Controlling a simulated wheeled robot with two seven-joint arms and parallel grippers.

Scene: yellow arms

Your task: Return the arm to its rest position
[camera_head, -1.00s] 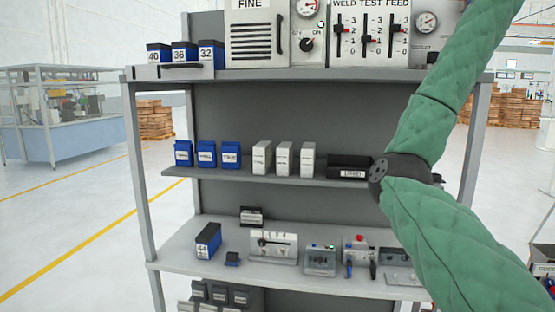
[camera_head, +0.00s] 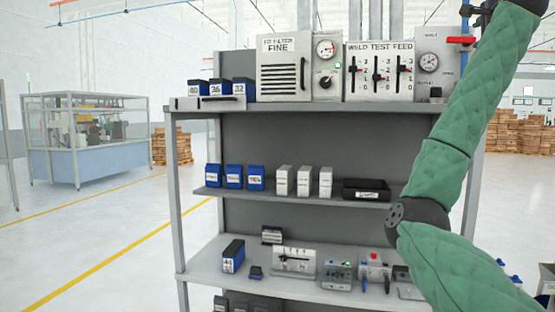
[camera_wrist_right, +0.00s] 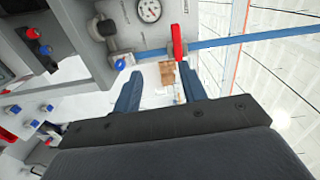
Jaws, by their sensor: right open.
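My right arm (camera_head: 443,165), in a green padded cover, rises along the right side of the head view, bent at a dark elbow joint. Its gripper (camera_head: 472,11) shows partly at the top right edge, in front of the top right panel. In the right wrist view the two blue fingers of the gripper (camera_wrist_right: 160,88) stand apart with nothing between them. A red lever handle (camera_wrist_right: 178,42) and a gauge (camera_wrist_right: 149,10) lie beyond the fingertips; whether the fingers touch the handle cannot be told. My left gripper is not in view.
A grey shelf rack (camera_head: 310,225) stands ahead, with blue boxes (camera_head: 234,176), white boxes (camera_head: 305,181) and a black tray (camera_head: 366,189). A control panel (camera_head: 378,70) sits on top. My arm overlaps the rack's right side. The floor to the left (camera_head: 110,225) is open.

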